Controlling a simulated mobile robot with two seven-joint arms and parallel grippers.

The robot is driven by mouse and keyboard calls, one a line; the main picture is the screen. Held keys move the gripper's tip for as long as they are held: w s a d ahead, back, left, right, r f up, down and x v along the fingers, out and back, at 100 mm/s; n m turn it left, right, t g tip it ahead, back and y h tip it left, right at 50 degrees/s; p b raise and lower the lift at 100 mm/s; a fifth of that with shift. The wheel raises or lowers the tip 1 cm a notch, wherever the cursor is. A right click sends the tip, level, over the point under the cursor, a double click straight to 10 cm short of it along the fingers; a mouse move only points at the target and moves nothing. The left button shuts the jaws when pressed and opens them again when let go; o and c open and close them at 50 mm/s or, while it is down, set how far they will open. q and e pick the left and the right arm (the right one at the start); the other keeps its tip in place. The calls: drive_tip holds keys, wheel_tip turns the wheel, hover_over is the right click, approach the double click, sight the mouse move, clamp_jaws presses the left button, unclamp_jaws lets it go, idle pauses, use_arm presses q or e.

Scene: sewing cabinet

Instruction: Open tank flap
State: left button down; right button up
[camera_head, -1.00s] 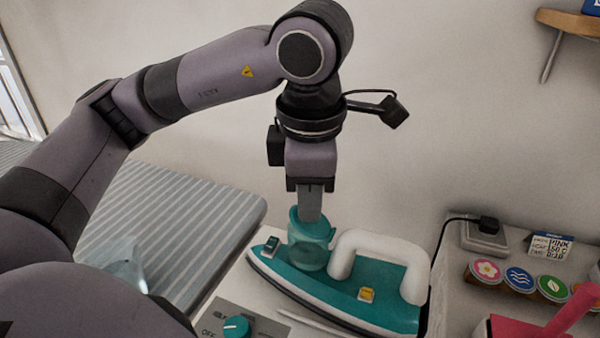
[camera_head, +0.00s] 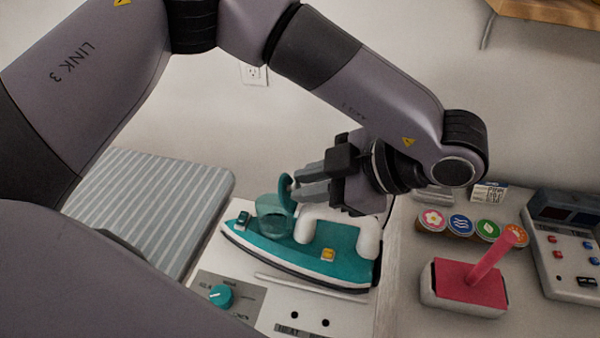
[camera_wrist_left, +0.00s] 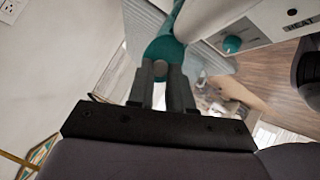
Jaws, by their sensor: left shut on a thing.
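The teal and white iron (camera_head: 305,248) stands on the white panel, with a clear teal water tank (camera_head: 272,222) at its front part. The round teal tank flap (camera_head: 286,190) stands upright at the tank's right rim, and the tank's top looks uncovered. My left gripper (camera_head: 296,190) comes in sideways from the right, above the white handle, shut on the flap. In the left wrist view the flap (camera_wrist_left: 164,50) lies at the fingertips (camera_wrist_left: 160,72), with a small round grey knob between them. My right gripper is not seen.
A teal dial (camera_head: 220,296) sits on the panel in front of the iron. A striped ironing board (camera_head: 150,205) lies to the left. Round coloured lids (camera_head: 460,222), a pink-topped box with a lever (camera_head: 468,280) and a button console (camera_head: 570,250) stand to the right.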

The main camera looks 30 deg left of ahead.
use_arm(q)
drive_tip(key=shift+w+d+f+y, duration=0.15)
drive_tip(key=shift+d+f+y, duration=0.15)
drive_tip(key=shift+d+y, duration=0.6)
drive_tip(key=shift+a+f+y, duration=0.1)
drive_tip(key=shift+a+y, duration=0.1)
drive_tip(key=shift+y, duration=0.1)
drive_tip(key=c, duration=1)
unclamp_jaws()
